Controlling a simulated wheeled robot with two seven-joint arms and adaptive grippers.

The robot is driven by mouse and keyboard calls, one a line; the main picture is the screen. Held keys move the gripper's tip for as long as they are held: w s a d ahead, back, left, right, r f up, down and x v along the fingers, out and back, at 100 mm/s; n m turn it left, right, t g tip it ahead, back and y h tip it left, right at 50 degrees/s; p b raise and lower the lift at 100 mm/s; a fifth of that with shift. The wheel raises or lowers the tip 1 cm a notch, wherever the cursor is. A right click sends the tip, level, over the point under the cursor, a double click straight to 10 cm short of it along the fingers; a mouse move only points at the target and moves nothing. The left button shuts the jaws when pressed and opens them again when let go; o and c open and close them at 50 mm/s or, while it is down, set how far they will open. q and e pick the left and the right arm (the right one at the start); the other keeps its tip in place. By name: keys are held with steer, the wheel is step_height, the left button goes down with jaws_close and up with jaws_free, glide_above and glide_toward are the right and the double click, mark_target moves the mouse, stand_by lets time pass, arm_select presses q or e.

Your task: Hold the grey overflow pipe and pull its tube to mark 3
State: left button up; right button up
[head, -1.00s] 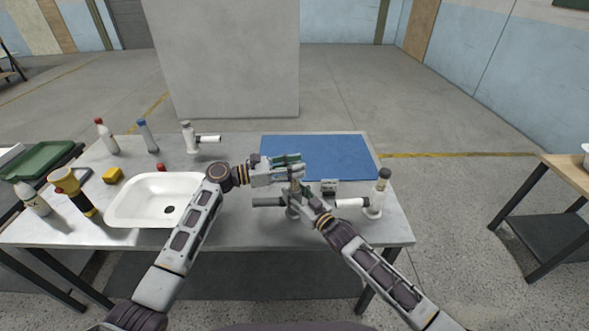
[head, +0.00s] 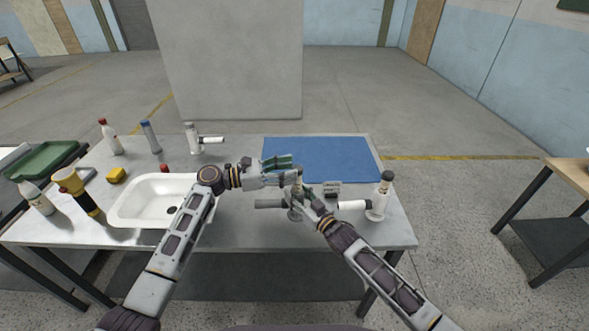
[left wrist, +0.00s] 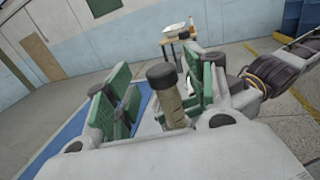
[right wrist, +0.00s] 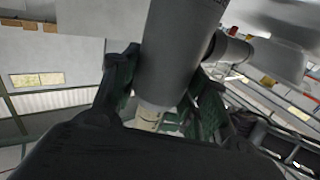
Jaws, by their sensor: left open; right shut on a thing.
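The grey overflow pipe (head: 293,213) stands upright near the table's front, its grey side arm (head: 268,204) pointing left. My right gripper (head: 307,201) is shut on its body. The right wrist view shows the grey body (right wrist: 178,55) between the green fingers, with a pale, marked tube (right wrist: 147,119) at its end. My left gripper (head: 284,164) is open at the tube's upper end. In the left wrist view, the beige tube (left wrist: 171,104) with its dark cap (left wrist: 161,75) shows between the spread green fingers. I cannot read which mark the tube is at.
A white-armed pipe (head: 379,196) stands to the right, beside a small box (head: 332,188). A blue mat (head: 322,158) lies behind. A white basin (head: 150,199) is on the left, with bottles and another white pipe (head: 193,139) around it.

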arm_select(q)
steer(key=v, duration=0.8)
steer(key=shift+a, duration=0.4)
arm_select(e)
steer(key=o, duration=1.2)
steer(key=shift+c, duration=0.2)
steer(key=shift+s+d, duration=0.1)
steer(key=v, duration=1.1)
steer(key=shift+s+d, duration=0.2)
steer(key=shift+s, duration=0.1)
arm_select(q)
steer(key=shift+s, duration=0.1)
